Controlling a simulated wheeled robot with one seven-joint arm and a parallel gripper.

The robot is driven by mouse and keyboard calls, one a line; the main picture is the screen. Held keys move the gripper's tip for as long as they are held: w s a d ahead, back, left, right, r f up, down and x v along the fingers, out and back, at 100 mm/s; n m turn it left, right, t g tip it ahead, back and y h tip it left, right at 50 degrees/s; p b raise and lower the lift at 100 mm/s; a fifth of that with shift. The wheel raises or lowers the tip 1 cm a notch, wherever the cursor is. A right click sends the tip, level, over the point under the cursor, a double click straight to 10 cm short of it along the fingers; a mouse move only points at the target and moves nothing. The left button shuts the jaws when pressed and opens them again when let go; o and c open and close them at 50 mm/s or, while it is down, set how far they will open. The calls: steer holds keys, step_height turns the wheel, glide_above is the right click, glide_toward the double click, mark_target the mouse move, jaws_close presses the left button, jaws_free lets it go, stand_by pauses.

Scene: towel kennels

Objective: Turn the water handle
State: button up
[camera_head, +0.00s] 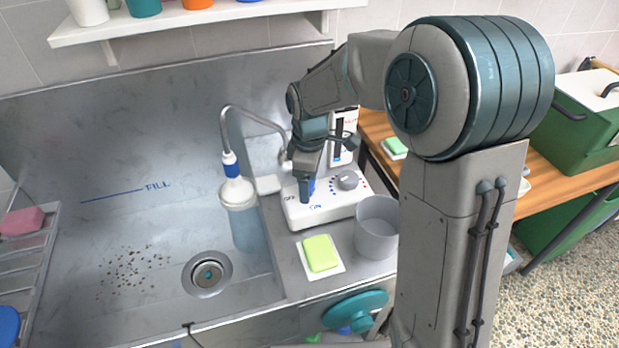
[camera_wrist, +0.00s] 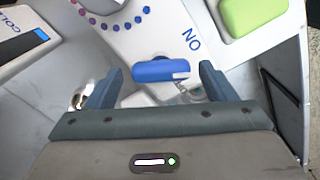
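The blue water handle (camera_wrist: 160,71) sits on a white control box (camera_head: 332,212) beside the sink, next to the "ON" lettering. In the wrist view it lies crosswise between my gripper's (camera_wrist: 160,76) two fingers, with a gap on each side. My gripper (camera_head: 307,190) is open and points down over the box in the head view. There it hides most of the handle, and only a bit of blue shows beside the fingers. Whether a finger touches the handle I cannot tell.
A grey dial (camera_head: 347,180) ringed by red and blue dots is right of the handle. A grey cup (camera_head: 376,228) and a yellow-green sponge (camera_head: 320,253) are close in front.

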steer(key=shift+r, duration=0.1)
step_height(320, 180, up, 14)
steer(key=shift+f, duration=0.2)
stand_by(0.4)
steer(key=shift+c, duration=0.3)
stand_by(0.8)
steer(key=shift+f+b, duration=0.1)
steer(key=shift+b, duration=0.2)
steer(key=shift+c, duration=1.1)
steer(key=n+h, duration=0.2)
steer(key=h, duration=0.3)
glide_toward(348, 176)
steer(key=x, duration=0.9)
steer(key=shift+f, duration=0.1)
